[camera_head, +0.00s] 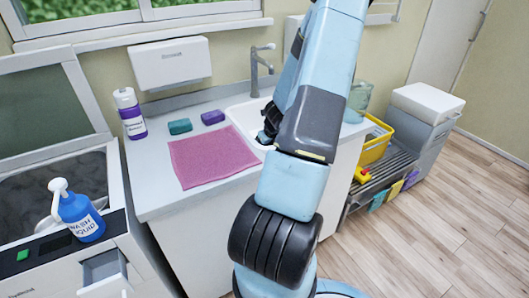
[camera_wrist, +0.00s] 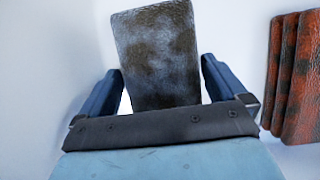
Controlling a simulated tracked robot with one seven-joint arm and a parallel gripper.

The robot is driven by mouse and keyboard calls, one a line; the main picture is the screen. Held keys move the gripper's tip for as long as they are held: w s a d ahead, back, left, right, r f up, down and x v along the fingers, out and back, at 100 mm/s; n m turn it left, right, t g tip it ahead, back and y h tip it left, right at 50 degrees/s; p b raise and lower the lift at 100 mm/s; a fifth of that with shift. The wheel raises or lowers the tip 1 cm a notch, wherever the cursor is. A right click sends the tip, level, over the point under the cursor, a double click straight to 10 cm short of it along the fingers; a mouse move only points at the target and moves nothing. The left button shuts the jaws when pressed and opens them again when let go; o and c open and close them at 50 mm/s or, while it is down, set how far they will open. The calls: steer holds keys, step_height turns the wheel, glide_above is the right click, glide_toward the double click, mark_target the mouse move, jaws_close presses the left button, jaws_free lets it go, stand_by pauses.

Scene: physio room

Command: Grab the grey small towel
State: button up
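A dark grey, blotchy flat cloth-like piece (camera_wrist: 158,45), which looks like the grey small towel, is in the wrist view straight ahead of my gripper (camera_wrist: 160,68). Its lower part lies between the two blue fingers. The fingers stand apart, with a white gap at the piece's lower left; no firm grip shows. In the head view my gripper is mostly hidden behind my arm at the sink, and the grey towel cannot be made out there.
Red-brown, dark-blotched flat pieces (camera_wrist: 298,80) stand to the right. The counter holds a pink cloth (camera_head: 212,156), a teal sponge (camera_head: 180,126), a purple sponge (camera_head: 213,117) and a purple-labelled bottle (camera_head: 131,116). The faucet (camera_head: 258,72) rises behind the sink (camera_head: 243,113). A yellow basket (camera_head: 376,145) is at right.

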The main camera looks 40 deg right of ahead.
steer(key=c, duration=0.9)
steer(key=shift+r, duration=0.15)
